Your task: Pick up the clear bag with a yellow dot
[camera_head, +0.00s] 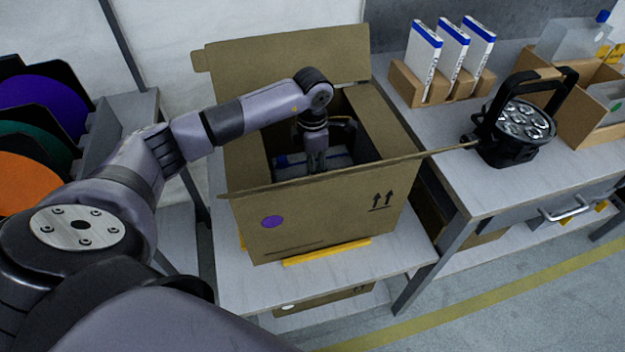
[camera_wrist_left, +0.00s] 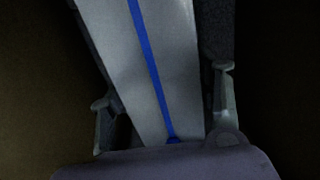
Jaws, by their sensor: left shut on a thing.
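My left gripper (camera_head: 316,165) reaches down inside an open cardboard box. In the left wrist view, its fingers (camera_wrist_left: 165,105) are on either side of a pale grey item with a blue stripe (camera_wrist_left: 172,70), and it is shut on this item. Pale and blue contents (camera_head: 290,168) show beside the gripper in the head view. No yellow dot shows on the held item, and I cannot tell if it is the clear bag. A clear, blue-capped item (camera_head: 566,40) stands at the far right, with yellow marks beside it. My right gripper is not in view.
The cardboard box (camera_head: 330,220), with a purple dot and raised flaps, stands on a small table (camera_head: 238,285). On the right table are a rack (camera_head: 404,82) of white boxes, a black par can (camera_head: 515,125) and a cardboard bin (camera_head: 583,118). Coloured discs (camera_head: 35,105) are at left.

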